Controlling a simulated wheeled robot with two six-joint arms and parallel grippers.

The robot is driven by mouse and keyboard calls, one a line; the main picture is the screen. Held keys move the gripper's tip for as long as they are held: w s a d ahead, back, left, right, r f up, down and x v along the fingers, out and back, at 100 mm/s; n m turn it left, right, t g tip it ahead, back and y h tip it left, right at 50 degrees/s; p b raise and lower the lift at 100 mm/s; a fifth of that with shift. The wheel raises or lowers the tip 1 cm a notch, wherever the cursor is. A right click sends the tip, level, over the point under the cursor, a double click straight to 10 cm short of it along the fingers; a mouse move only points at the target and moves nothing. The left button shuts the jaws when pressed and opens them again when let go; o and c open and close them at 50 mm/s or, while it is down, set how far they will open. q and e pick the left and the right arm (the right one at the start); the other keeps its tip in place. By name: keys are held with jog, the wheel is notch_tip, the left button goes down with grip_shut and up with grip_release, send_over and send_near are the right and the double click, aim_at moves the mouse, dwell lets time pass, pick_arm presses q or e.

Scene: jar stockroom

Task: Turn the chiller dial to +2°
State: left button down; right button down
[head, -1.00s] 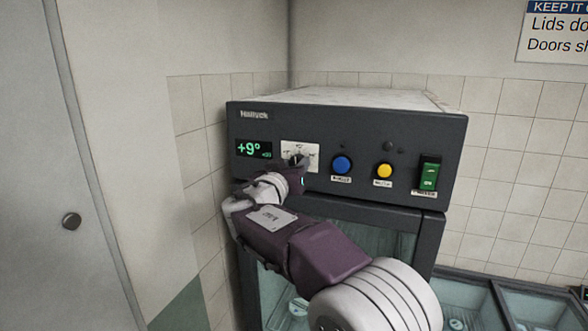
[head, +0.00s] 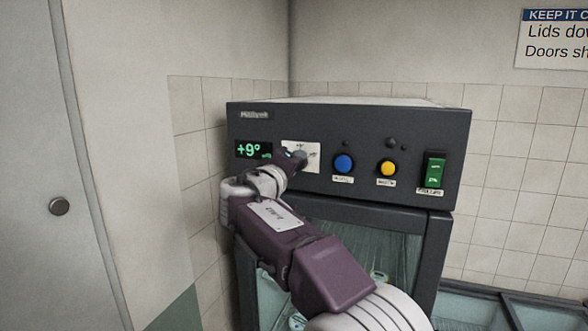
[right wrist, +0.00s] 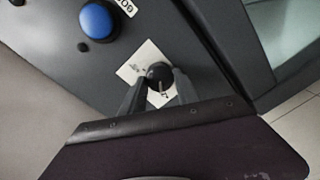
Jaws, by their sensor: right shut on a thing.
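The chiller (head: 400,125) is a dark box with a front control panel. Its green display (head: 253,149) reads +9°. The dial is a small dark round knob (right wrist: 159,73) with a pale pointer line, set on a white label card (head: 313,150). In the head view my right gripper (head: 297,157) is at the dial and mostly hides it. In the right wrist view the two fingers of my right gripper (right wrist: 161,86) are shut on the dial, one on each side. The card's markings are too small to read. My left gripper is not in view.
Right of the dial are a blue button (head: 344,163), a yellow button (head: 388,168) and a green lit switch (head: 435,170). A glass door (head: 405,250) is below the panel. A tiled wall stands behind, and a grey door (head: 45,120) is at left.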

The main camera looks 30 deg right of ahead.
jog(key=shift+n, duration=0.8)
jog(key=c, duration=0.9)
grip_release()
jog(key=b+v, duration=0.4)
jog(key=v, duration=0.5)
